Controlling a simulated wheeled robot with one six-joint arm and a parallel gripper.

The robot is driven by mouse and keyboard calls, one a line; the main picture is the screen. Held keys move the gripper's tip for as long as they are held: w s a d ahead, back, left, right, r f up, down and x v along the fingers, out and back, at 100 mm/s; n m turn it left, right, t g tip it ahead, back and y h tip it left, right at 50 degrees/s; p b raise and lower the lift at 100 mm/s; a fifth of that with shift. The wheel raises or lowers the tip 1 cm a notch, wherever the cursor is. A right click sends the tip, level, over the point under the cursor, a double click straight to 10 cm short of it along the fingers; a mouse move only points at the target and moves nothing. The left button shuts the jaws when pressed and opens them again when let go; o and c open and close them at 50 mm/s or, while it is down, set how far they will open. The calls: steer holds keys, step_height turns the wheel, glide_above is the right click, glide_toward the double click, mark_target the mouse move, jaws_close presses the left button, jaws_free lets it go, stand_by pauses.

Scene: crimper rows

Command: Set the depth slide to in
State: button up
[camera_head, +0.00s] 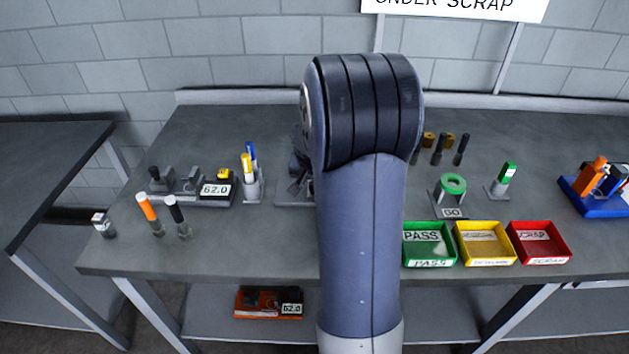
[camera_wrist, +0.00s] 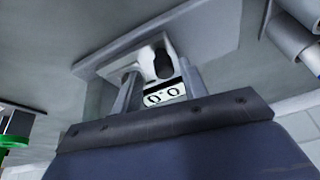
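In the wrist view, my gripper (camera_wrist: 160,85) has its two fingers apart in front of a grey fixture (camera_wrist: 215,38). A pale block with a dark knob (camera_wrist: 163,64) shows beyond and between the fingers, and a white label with black marks (camera_wrist: 164,95) sits below it. I cannot tell which part is the depth slide or how it is set. I see no clear contact between fingers and knob. In the head view, my arm hides my gripper and most of the fixture; the fixture's left edge (camera_head: 295,192) shows beside the arm.
On the bench (camera_head: 270,250), a "62.0" device (camera_head: 213,190), pens (camera_head: 250,170) and upright tools (camera_head: 150,215) stand left. Green (camera_head: 430,262), yellow (camera_head: 487,262) and red (camera_head: 548,260) trays, a green ring gauge (camera_head: 453,184) and a blue rack (camera_head: 595,205) stand right.

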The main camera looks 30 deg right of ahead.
steer(key=v, duration=1)
steer(key=shift+r+b, duration=0.3)
steer(key=shift+r, duration=0.1)
steer(key=shift+a, duration=0.1)
steer(key=x, duration=1.1)
steer(key=shift+p, duration=0.35)
steer(key=shift+w+a, duration=0.2)
steer(key=shift+a, duration=0.3)
